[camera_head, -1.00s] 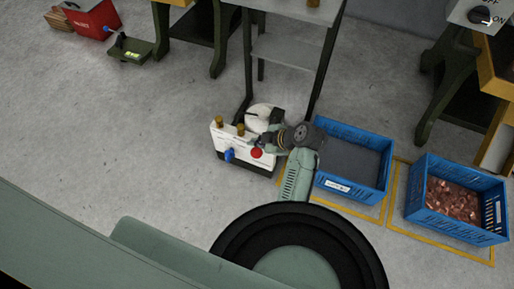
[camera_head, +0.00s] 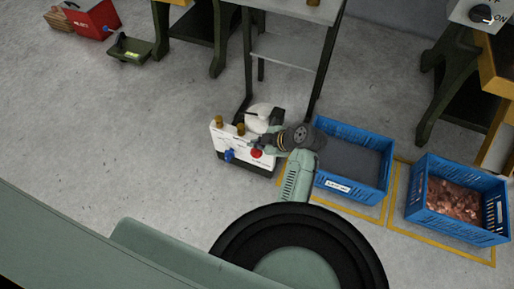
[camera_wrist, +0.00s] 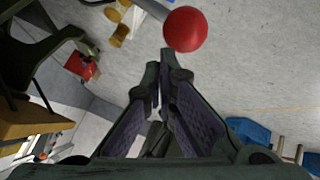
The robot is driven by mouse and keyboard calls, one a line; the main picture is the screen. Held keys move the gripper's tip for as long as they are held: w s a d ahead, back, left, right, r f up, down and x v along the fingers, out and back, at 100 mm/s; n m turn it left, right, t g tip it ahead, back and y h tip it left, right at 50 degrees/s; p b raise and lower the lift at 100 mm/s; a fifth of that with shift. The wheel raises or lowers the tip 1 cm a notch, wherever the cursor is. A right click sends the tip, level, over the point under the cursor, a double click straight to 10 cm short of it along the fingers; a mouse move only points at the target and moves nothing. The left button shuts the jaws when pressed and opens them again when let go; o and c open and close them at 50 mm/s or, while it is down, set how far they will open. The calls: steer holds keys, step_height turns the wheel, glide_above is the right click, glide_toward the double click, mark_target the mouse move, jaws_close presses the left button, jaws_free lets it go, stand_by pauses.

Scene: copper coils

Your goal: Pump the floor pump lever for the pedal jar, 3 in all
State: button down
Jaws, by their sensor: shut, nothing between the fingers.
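A white pump-like unit (camera_head: 229,143) stands on the floor with brass cylinders on top and a blue knob on its front. A red ball (camera_head: 257,154) shows at its right side. In the wrist view the red ball (camera_wrist: 185,29) sits at the end of a grey lever rod (camera_wrist: 151,8). My gripper (camera_head: 259,144) is at the unit's right side, close to the red ball. In the wrist view its fingertips (camera_wrist: 165,68) are together and empty, just below the ball. I cannot tell whether they touch it. Which vessel is the pedal jar is unclear.
A blue crate with a grey inside (camera_head: 374,197) stands right of the unit, close to my arm. Another blue crate (camera_head: 459,231) holds copper pieces. A metal stand (camera_head: 290,52) is behind. A red box (camera_head: 92,20) and a green tray-like device (camera_head: 130,49) are far left. Left floor is clear.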

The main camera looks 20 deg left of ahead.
mark_target(255, 153)
steer(key=shift+s+f+b, duration=0.2)
steer(key=shift+f+b, duration=0.65)
steer(key=shift+f, duration=0.15)
steer(key=shift+s+f+b, duration=0.25)
steer(key=shift+f+b, duration=0.65)
steer(key=shift+f, duration=0.05)
steer(key=shift+s+f+b, duration=0.2)
steer(key=shift+f+b, duration=0.65)
steer(key=shift+f, duration=0.15)
stand_by(2.5)
steer(key=shift+r, duration=0.1)
stand_by(0.5)
steer(key=shift+r+p, duration=0.6)
steer(key=shift+p, duration=0.25)
steer(key=shift+r, duration=0.1)
steer(key=shift+w+r+p, duration=0.2)
steer(key=shift+r+p, duration=0.8)
steer(key=shift+r, duration=0.2)
steer(key=shift+w+r+p, duration=0.2)
steer(key=shift+r+p, duration=0.8)
steer(key=shift+r, duration=0.3)
